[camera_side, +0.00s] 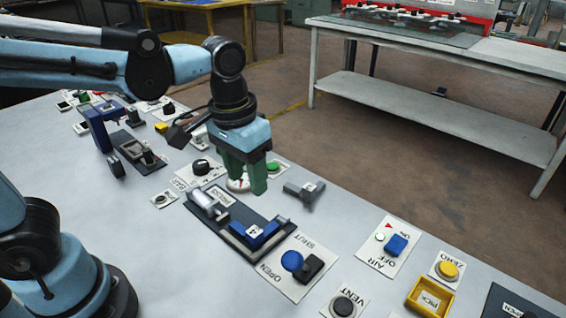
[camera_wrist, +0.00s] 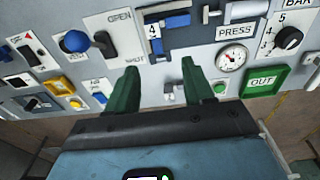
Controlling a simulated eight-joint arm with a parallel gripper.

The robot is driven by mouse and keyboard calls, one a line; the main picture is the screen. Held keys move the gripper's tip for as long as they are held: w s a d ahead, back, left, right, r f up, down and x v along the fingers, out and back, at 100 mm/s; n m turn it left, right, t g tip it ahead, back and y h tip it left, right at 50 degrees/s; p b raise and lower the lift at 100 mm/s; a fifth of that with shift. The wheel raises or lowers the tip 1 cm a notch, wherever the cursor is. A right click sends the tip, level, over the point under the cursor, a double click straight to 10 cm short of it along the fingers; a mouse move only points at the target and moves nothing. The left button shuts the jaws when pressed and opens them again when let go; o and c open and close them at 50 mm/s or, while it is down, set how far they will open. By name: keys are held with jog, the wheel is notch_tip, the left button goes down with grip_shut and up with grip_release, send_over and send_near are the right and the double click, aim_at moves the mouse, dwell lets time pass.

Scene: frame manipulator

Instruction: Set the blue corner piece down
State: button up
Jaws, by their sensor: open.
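The blue corner piece (camera_side: 268,236) lies in the dark press fixture (camera_side: 232,243), by a label marked 4. It also shows at the top of the wrist view (camera_wrist: 176,21). My gripper (camera_side: 246,186) has green fingers and hangs above the table, behind the fixture and apart from the blue piece. In the wrist view its fingers (camera_wrist: 160,88) are spread wide with nothing held between them. A grey piece (camera_side: 305,190) lies on the table to the right of my gripper.
A blue-knobbed OPEN/SHUT lever (camera_side: 292,261) stands close to the fixture's right end. A gauge (camera_wrist: 231,58) and a green button (camera_wrist: 220,87) are near my fingers. A yellow PICK tray (camera_side: 430,298) is at the front right.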

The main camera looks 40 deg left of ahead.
jog(key=s+a+f+t, duration=0.1)
jog(key=a+t, duration=0.5)
jog(key=a, duration=0.2)
jog(key=shift+s+f, duration=0.15)
jog(key=shift+s, duration=0.05)
